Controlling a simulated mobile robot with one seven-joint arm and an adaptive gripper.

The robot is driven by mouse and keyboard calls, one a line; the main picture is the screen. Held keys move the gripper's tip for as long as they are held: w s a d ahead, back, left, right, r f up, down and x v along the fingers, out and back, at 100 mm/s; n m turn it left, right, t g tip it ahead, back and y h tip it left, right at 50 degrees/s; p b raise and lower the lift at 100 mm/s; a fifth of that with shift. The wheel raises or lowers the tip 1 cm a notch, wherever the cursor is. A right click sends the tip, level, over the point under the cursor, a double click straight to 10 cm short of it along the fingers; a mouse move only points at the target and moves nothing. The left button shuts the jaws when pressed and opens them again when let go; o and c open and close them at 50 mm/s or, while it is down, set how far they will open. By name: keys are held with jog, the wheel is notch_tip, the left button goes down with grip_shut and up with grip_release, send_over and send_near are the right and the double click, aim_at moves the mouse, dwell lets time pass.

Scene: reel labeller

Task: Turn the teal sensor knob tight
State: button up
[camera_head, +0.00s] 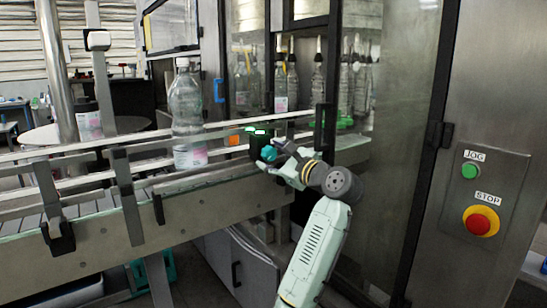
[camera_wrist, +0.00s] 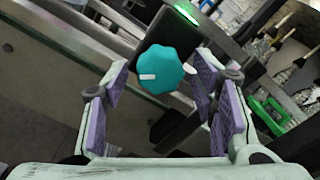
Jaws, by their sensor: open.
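The teal sensor knob (camera_wrist: 160,70) is a lobed knob with a white mark pointing left in the wrist view. It sits on a dark sensor body (camera_wrist: 166,36) with a lit green strip. In the head view the knob (camera_head: 268,153) is small and sits at the conveyor's edge. My gripper (camera_wrist: 160,88) is open, with purple finger pads to the left and right of the knob. The knob appears between or just beyond the fingertips; the exact depth is unclear. In the head view my gripper (camera_head: 277,160) is close to the knob and partly overlaps it.
A clear bottle (camera_head: 186,110) stands on the conveyor to the left. Metal guide rails (camera_head: 110,150) run along the conveyor. A glass-doored cabinet with bottles stands behind. A panel with a green JOG button (camera_head: 470,171) and a red STOP button (camera_head: 481,221) is at the right.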

jog(key=v, duration=1.2)
jog(key=shift+a, duration=0.1)
